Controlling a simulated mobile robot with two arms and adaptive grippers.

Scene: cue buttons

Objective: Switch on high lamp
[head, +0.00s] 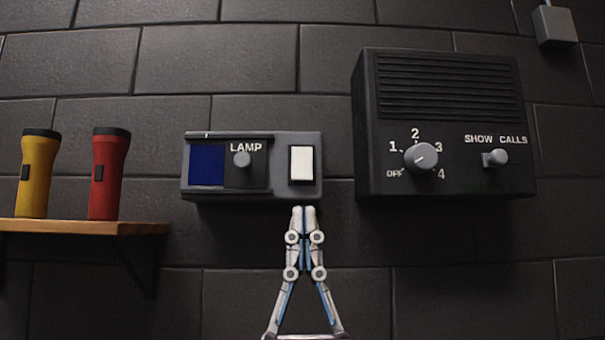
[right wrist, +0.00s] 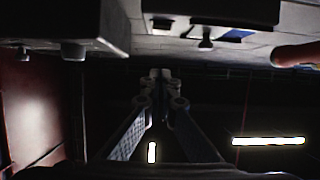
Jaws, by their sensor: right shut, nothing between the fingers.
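The lamp box (head: 305,140) is mounted on the dark wall in the middle of the head view. It has a dark blue window (head: 206,165), a grey knob (head: 241,160) under the word LAMP, and a white rocker switch (head: 301,164) at its right. My right gripper (head: 304,210) points upward just below the switch, its fingertips together and empty. The fingertips also show in the right wrist view (right wrist: 160,74). I cannot tell from the picture how far they are from the wall. My left gripper is not in view.
A larger black box (head: 445,185) with a numbered dial (head: 420,157) and a SHOW CALLS knob (head: 495,158) hangs to the right. A yellow flashlight (head: 35,175) and a red flashlight (head: 108,175) stand on a wooden shelf (head: 140,228) at left. The wall below is clear.

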